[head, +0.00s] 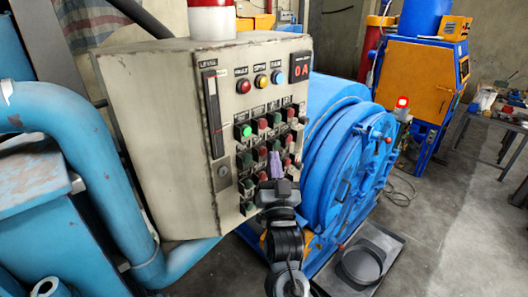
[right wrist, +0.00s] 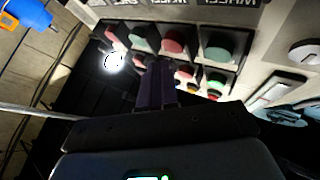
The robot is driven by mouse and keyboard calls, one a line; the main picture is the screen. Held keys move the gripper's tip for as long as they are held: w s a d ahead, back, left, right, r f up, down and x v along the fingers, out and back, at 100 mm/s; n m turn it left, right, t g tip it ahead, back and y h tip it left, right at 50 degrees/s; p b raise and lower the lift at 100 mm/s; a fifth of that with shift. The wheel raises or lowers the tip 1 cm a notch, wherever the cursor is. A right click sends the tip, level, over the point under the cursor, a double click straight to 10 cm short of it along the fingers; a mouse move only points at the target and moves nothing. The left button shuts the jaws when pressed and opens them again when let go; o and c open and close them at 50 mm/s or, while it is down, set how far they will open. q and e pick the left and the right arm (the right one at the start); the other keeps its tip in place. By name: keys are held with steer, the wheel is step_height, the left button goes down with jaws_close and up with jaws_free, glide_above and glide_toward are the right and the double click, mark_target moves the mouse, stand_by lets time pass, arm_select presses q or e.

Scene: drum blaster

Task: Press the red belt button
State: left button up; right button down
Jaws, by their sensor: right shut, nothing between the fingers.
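The grey control panel (head: 170,130) stands in the middle of the head view, with rows of green and red push buttons on its front. My right gripper (head: 274,160) is shut and empty, its purple fingers in front of the button rows. In the right wrist view the fingers (right wrist: 156,75) point at the buttons, just below a red button (right wrist: 172,45) and between neighbours. A green button (right wrist: 217,50) is to the right. The fingers and arm hide some lower buttons. The small labels cannot be read well enough to tell the belt button; contact cannot be told.
A blue drum machine (head: 345,165) with a round door stands right behind the panel. A blue pipe (head: 90,130) runs at the left. An orange and blue cabinet (head: 415,80) stands farther back. One green button (head: 244,131) is lit.

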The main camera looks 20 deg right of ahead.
stand_by(0.3)
steer(key=s, duration=0.1)
steer(key=s+d, duration=0.1)
steer(key=s, duration=0.1)
steer(key=s+d+p, duration=0.1)
steer(key=shift+s, duration=0.3)
stand_by(0.8)
